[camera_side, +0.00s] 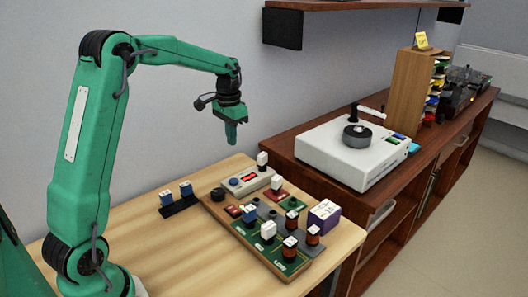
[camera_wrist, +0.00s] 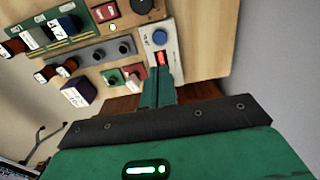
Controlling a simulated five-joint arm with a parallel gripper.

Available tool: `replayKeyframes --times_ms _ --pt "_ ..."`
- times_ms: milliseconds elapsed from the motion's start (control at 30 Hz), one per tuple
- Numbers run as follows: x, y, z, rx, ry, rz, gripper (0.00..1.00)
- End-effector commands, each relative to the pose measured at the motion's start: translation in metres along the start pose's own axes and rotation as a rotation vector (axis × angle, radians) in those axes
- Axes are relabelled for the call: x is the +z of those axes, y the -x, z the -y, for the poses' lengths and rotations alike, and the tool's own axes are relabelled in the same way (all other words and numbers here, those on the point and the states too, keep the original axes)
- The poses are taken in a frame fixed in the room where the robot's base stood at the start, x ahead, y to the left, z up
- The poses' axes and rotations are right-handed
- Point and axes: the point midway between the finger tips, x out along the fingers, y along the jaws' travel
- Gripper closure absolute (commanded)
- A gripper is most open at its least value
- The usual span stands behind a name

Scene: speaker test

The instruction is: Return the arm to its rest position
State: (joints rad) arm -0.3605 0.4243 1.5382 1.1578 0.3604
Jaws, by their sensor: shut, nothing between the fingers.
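My gripper (camera_side: 231,142) is shut and empty in the side view. It points down and hangs in the air, well above the wooden table (camera_side: 165,270), apart from everything on it. My green arm is raised and bent, reaching from the left toward the middle. In the wrist view my gripper (camera_wrist: 163,75) shows as two green fingers pressed together. Their tips overlap the lower part of the grey control box (camera_wrist: 173,45), which has a blue button and a lit red display.
A component board (camera_side: 236,226) with several small parts stands on the table below, beside a purple-and-white box (camera_side: 323,215) and a dark strip (camera_side: 179,206) with two blue-and-white pieces. A white turntable-like device (camera_side: 345,155) sits on the brown cabinet behind. A shelf (camera_side: 350,5) hangs above right.

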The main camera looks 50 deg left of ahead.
Motion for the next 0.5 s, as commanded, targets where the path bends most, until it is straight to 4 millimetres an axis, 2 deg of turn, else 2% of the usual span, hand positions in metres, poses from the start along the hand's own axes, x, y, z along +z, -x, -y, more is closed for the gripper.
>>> replayKeyframes --times_ms 267,500 --pt "0.017 0.027 -0.025 -0.015 -0.003 -0.047 1.0" --pt "0.048 0.058 -0.061 -0.03 -0.003 -0.118 1.0"
